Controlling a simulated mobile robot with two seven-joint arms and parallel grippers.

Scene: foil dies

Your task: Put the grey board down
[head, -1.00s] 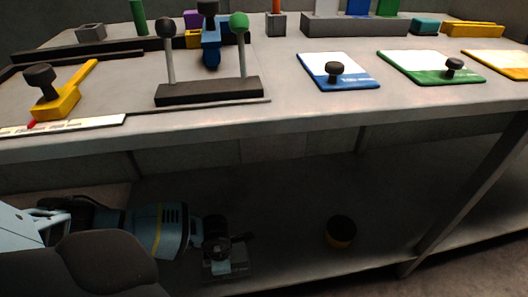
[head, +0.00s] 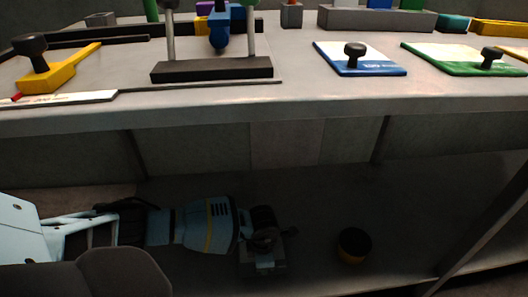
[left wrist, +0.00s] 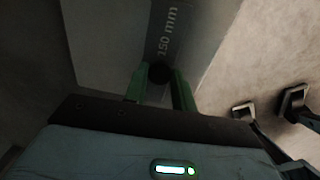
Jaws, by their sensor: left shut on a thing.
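My left arm reaches in under the worktop, above the lower shelf (head: 320,200). My left gripper (head: 264,238) is shut on the dark round knob of the grey board (head: 262,268), which hangs flat below the fingers in the head view. I cannot tell whether the board touches the shelf. My right gripper is in neither view.
A black and yellow cup (head: 353,246) stands on the shelf right of the board. The worktop (head: 330,100) above holds a blue-edged board (head: 380,67), a green-edged board (head: 440,60), a yellow block with a knob (head: 60,78) and a black stand (head: 210,70). Bare shelf surrounds the cup.

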